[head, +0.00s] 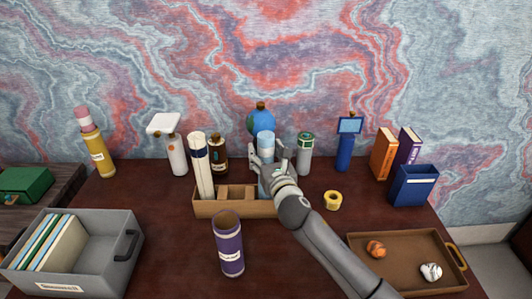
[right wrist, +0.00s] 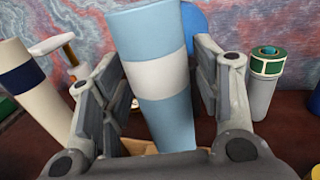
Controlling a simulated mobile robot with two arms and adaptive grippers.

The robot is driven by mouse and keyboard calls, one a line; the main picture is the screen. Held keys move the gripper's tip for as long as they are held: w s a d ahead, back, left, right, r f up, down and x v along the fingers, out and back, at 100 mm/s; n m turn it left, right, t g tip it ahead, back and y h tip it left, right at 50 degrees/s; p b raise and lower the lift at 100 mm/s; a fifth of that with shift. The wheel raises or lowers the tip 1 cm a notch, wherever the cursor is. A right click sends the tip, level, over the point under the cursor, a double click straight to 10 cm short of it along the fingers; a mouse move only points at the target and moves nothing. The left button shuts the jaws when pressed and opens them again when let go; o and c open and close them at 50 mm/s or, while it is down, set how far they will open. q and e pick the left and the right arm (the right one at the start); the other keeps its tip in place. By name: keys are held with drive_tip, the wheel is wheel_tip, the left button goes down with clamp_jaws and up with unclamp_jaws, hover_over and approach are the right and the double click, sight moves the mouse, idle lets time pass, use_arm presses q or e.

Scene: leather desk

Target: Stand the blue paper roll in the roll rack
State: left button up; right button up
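The blue paper roll (head: 266,141) is light blue with a white band and stands upright at the right end of the wooden roll rack (head: 235,209). Its lower end is behind the rack's front wall, so I cannot tell whether it touches the floor. My right gripper (head: 269,158) has one finger on each side of it, close against it. In the right wrist view, the roll (right wrist: 160,75) fills the space between the fingers (right wrist: 157,85). A white roll with a navy band (head: 200,165) stands in the rack's left compartment. My left gripper is out of view.
A purple roll (head: 229,250) stands in front of the rack. A yellow tape ring (head: 333,200) lies right of it. A brown tray (head: 390,244) is at front right, a grey file box (head: 112,259) at front left. Bottles and a globe (head: 258,119) stand close behind.

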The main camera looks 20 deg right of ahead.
drive_tip(key=shift+r, duration=0.25)
drive_tip(key=shift+s+f, duration=0.15)
drive_tip(key=shift+s, duration=0.1)
drive_tip(key=s+b, duration=0.1)
drive_tip(key=s, duration=1)
drive_tip(key=shift+s+a, duration=0.15)
drive_tip(key=shift+s, duration=0.1)
